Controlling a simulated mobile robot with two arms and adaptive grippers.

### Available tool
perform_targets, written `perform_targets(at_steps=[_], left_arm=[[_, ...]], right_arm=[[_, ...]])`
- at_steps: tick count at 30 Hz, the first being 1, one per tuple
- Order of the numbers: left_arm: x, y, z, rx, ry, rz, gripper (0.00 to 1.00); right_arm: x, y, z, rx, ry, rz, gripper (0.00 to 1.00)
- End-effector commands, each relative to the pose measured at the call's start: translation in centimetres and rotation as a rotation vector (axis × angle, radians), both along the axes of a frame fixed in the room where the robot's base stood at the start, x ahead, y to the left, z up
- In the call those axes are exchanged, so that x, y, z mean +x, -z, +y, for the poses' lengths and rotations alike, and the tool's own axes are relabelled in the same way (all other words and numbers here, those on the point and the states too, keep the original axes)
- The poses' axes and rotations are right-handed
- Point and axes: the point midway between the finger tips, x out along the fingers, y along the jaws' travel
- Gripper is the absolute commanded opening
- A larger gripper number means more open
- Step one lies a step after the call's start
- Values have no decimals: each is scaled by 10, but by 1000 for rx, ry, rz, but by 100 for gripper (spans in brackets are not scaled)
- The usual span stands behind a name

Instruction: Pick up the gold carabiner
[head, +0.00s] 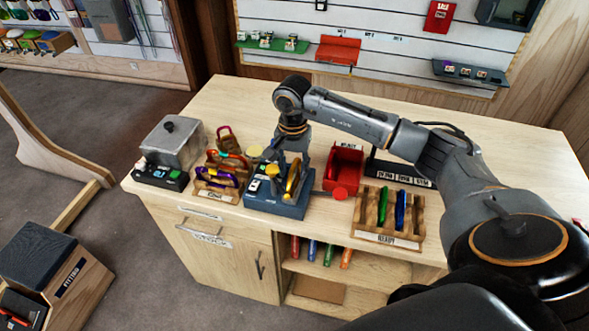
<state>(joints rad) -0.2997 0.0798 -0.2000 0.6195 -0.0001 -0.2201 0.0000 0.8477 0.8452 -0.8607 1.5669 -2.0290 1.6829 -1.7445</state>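The gold carabiner (294,180) stands upright at the blue-grey block (277,203) near the front edge of the wooden counter. My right arm reaches in from the right, and its gripper (284,163) points down right at the top of the carabiner. The fingers are small and partly hidden against the block and the carabiner, so I cannot tell whether they are open or shut on it. My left gripper is not in view.
A rack of coloured carabiners (220,186) and a grey box-shaped device (172,145) stand to the left. A red bin (343,168) and a wooden rack (388,213) with green and blue pieces stand to the right. The counter's back left (235,100) is clear.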

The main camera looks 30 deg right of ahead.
Motion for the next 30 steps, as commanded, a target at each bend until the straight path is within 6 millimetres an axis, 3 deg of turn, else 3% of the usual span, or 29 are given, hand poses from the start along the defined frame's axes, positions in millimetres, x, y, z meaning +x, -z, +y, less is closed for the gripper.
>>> perform_targets(at_steps=[5,11,12,30], left_arm=[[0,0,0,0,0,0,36],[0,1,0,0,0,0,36],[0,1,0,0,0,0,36],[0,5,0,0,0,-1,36]], right_arm=[[0,1,0,0,0,0,39],[0,1,0,0,0,0,3],[0,1,0,0,0,0,0],[2,-3,1,2,0,-6,0]])
